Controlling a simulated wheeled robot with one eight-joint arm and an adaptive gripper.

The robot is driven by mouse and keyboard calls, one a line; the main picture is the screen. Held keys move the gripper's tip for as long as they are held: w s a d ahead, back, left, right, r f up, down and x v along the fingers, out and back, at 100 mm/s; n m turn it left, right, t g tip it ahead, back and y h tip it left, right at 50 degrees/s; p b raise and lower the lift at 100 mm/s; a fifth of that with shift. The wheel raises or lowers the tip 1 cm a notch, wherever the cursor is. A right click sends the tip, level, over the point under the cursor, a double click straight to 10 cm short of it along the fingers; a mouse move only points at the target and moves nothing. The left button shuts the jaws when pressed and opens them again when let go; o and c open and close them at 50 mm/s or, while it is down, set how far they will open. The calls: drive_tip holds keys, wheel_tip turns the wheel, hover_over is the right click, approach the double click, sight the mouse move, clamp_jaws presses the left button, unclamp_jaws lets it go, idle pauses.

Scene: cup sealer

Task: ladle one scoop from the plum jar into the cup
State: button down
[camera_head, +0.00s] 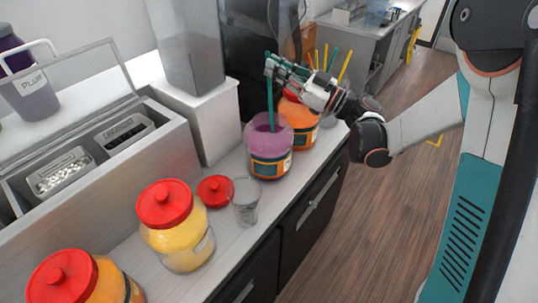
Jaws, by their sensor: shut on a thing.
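The open jar with purple contents (270,165), the likely plum jar, stands on the counter with an orange label around its lower part. A teal ladle handle (270,100) rises nearly upright out of its mouth. The ladle's bowl is hidden in the jar. My gripper (271,69) is above the jar, shut on the upper end of the handle. The clear cup (246,207) stands in front of the jar, slightly left, and looks empty.
A loose red lid (214,191) lies left of the cup. Red-lidded yellow (182,242) and orange (112,283) jars stand nearer. Another orange jar (303,130) is behind the purple jar. A container marked "Plum" (34,98) stands top left. A steel topping bin (150,155) lines the left.

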drive_tip(key=shift+f+b, duration=0.55)
drive_tip(key=shift+f, duration=0.3)
drive_tip(key=shift+r, duration=0.1)
idle(0.4)
wheel_tip(320, 180, up, 14)
drive_tip(key=p, duration=0.9)
drive_tip(key=shift+r, duration=0.25)
idle(0.7)
idle(0.9)
